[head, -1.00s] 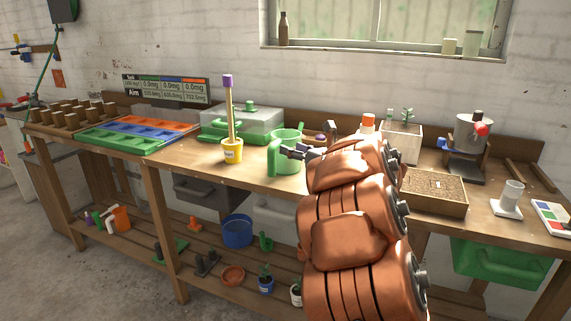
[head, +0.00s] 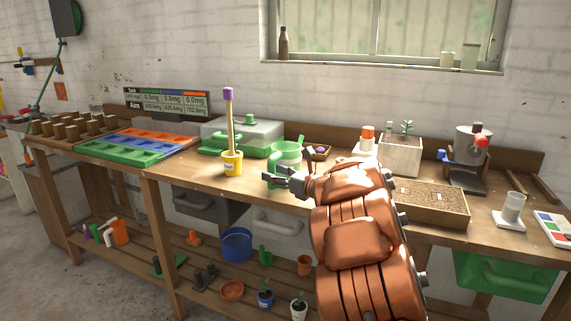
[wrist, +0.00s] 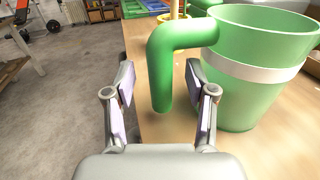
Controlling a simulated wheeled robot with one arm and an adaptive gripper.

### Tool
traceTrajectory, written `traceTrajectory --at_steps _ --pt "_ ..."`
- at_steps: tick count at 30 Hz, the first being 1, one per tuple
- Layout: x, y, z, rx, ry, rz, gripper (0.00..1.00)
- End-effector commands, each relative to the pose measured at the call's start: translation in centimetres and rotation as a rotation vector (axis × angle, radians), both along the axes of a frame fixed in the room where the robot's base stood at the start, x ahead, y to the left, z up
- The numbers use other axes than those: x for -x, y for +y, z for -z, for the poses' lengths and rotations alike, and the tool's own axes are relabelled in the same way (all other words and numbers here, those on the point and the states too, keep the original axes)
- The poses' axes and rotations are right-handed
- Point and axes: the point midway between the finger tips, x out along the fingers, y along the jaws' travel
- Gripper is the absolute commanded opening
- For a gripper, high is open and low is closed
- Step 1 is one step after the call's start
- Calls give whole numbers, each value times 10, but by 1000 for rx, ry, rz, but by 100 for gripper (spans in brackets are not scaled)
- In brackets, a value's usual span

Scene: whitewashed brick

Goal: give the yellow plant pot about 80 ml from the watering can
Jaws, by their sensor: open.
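The yellow plant pot (head: 232,163) stands upright on the bench, with a wooden stake topped by a purple block rising from it. The green watering can (head: 286,152) stands on the bench to its right, partly hidden behind my gripper in the head view. In the wrist view the can (wrist: 255,105) has a pale band, and its thick green handle (wrist: 161,75) hangs down on its left side. My gripper (wrist: 160,102) is open, its two fingers on either side of the handle's lower part. I cannot tell whether either finger touches it.
A clear-lidded green box (head: 243,133) stands behind the pot. A display board (head: 167,102) leans at the back above coloured trays (head: 150,138). A soil tray (head: 428,203) and a white planter (head: 401,157) stand to the right. Bare bench lies left of the pot.

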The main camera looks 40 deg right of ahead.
Motion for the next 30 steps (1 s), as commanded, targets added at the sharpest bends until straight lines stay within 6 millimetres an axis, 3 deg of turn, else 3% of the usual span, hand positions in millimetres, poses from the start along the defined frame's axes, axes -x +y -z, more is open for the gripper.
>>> traceTrajectory --at_steps 6,14,30 --pt "-17 5 -1 -1 -3 -2 56" --pt "-18 5 0 0 -1 0 55" --pt "-18 5 0 -1 -1 0 0"
